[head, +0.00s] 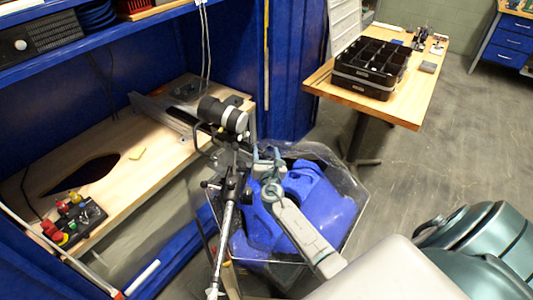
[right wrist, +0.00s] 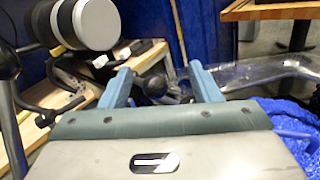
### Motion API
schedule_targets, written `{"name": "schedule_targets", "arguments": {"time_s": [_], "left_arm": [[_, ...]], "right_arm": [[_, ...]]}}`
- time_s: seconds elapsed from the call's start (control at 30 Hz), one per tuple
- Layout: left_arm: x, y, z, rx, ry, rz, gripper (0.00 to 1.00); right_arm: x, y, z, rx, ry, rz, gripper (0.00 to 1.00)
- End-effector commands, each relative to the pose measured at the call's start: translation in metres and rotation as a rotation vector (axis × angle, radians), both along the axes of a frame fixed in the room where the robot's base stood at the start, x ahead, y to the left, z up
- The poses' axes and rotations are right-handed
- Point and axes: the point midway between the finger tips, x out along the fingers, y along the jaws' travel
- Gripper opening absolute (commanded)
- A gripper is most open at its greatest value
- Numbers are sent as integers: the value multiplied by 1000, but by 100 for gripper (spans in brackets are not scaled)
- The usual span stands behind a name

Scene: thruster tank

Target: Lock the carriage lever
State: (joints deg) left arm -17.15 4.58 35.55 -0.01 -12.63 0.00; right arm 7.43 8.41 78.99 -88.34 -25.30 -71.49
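A black and grey cylindrical thruster (head: 222,115) sits on a black carriage assembly atop a silver upright rod (head: 228,225). The thruster also shows at the upper left of the right wrist view (right wrist: 85,22). My right gripper (head: 267,153) is just right of the carriage assembly, its fingers pointing away toward the bench. In the right wrist view its two blue fingers (right wrist: 160,83) stand wide apart. A dark rounded knob (right wrist: 154,82), possibly the carriage lever's end, shows between and beyond them; contact is not visible. The lever is hard to single out in the head view. My left gripper is out of view.
A clear tank (head: 345,165) with blue material inside lies under my right arm. A wooden bench (head: 140,190) with a red, yellow and green control box (head: 75,222) is at left. A table (head: 420,98) holding a black divided crate (head: 365,90) stands behind right.

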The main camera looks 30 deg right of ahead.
Motion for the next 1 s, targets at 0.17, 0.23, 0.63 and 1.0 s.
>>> {"name": "schedule_targets", "arguments": {"time_s": [0.17,0.23,0.63,1.0], "left_arm": [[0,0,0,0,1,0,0],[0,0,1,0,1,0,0],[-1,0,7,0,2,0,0],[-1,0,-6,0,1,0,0]], "right_arm": [[0,0,0,0,0,0,57],[0,0,2,-1,-2,1,57],[-28,17,36,3,1,3,57],[-104,62,43,3,1,0,57]]}}
